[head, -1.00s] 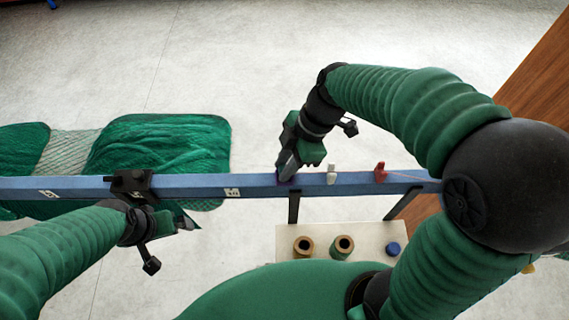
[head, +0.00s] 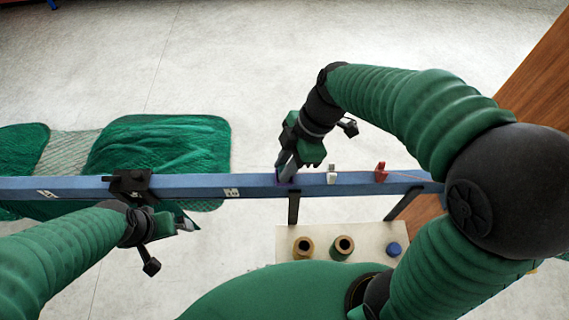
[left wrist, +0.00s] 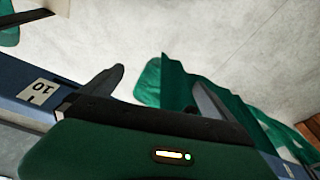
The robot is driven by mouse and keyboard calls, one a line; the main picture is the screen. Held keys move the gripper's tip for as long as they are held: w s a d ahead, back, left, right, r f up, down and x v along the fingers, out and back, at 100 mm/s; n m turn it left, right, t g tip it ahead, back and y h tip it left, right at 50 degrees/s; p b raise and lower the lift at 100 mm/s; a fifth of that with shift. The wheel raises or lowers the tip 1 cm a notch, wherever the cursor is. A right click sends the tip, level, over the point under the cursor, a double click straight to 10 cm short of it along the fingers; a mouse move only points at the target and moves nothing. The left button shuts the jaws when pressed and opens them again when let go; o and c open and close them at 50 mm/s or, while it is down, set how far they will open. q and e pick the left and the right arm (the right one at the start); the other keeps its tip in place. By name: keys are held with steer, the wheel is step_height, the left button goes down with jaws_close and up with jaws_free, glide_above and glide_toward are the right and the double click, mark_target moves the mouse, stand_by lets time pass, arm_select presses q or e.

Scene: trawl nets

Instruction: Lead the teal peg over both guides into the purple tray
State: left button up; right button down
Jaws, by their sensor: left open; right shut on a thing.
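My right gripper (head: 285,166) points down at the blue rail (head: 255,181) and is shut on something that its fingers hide. I cannot make out the teal peg. A small purple patch (head: 290,182) shows on the rail right at the fingertips; it may be part of the purple tray. A white upright piece (head: 331,174) and a red one (head: 381,172), perhaps the guides, stand on the rail to the right of the gripper. My left gripper (head: 188,224) is open below the rail at left; its parted fingers also show in the left wrist view (left wrist: 158,92).
A black clamp (head: 130,183) sits on the rail at left. Green netting (head: 160,145) lies behind the rail. A pale board (head: 370,233) with two spools and a blue cap is in front. A thin reddish line runs right from the red piece.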

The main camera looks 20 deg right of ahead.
steer(key=shift+f, duration=0.1)
steer(key=c, duration=1.1)
jaws_free()
steer(key=shift+c, duration=0.2)
steer(key=b+v, duration=0.2)
steer(key=v, duration=1.4)
steer(key=shift+d+r, duration=0.25)
steer(key=shift+r, duration=0.1)
